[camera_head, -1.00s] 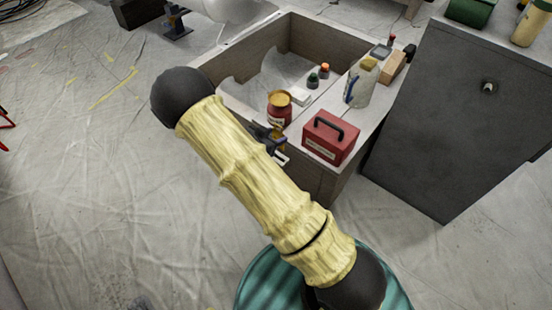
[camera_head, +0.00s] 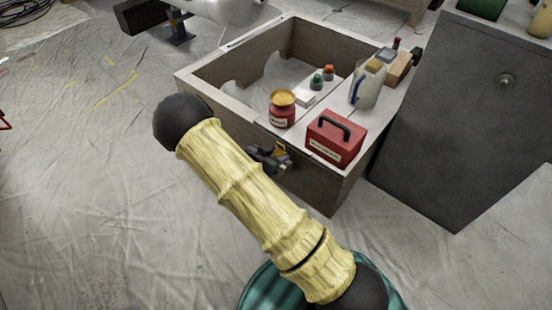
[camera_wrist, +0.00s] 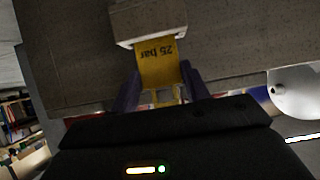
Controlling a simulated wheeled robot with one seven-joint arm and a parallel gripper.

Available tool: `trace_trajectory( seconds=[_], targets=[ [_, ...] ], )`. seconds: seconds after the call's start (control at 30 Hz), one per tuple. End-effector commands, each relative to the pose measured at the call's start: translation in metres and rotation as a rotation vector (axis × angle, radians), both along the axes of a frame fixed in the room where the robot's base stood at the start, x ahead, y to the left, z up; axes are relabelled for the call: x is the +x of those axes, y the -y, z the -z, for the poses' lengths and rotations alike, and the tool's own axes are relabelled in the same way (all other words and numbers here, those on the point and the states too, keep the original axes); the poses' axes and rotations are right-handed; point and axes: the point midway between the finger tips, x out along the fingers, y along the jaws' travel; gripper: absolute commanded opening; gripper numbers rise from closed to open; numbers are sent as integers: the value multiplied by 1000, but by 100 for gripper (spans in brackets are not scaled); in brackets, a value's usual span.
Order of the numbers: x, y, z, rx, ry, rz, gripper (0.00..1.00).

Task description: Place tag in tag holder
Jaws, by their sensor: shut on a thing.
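A yellow tag marked "25 bar" (camera_wrist: 158,64) shows upside down in the wrist view. My gripper (camera_wrist: 160,90) is shut on its near end, with a dark finger on each side. The tag's far end meets the edge of a pale block (camera_wrist: 148,22), which looks like the tag holder, on the grey-brown wall. I cannot tell whether the tag is inside the block or only against it. In the head view my gripper (camera_head: 268,158) is at the front wall of the wooden box, with the yellow tag (camera_head: 280,150) beside it. The holder is not clear there.
The open wooden box (camera_head: 240,55) carries a red jar (camera_head: 282,112), a red case (camera_head: 333,140) and a pale jug (camera_head: 367,86) on its ledge. A dark cabinet (camera_head: 455,120) stands at right. The sheeted floor (camera_head: 80,190) at left is clear.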

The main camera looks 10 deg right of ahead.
Motion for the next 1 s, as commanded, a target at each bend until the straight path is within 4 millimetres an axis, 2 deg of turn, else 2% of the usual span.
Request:
trace_trajectory(
  seconds=[0.03,0.4,0.43,0.53,0.83,1.0],
  targets=[
    [0,0,4,0,2,0,25],
    [0,0,5,0,0,-1,25],
    [0,0,5,0,0,-1,48],
    [0,0,5,0,0,-1,68],
    [0,0,4,0,0,-1,68],
    [-4,-7,-4,0,0,-2,68]
  ],
)
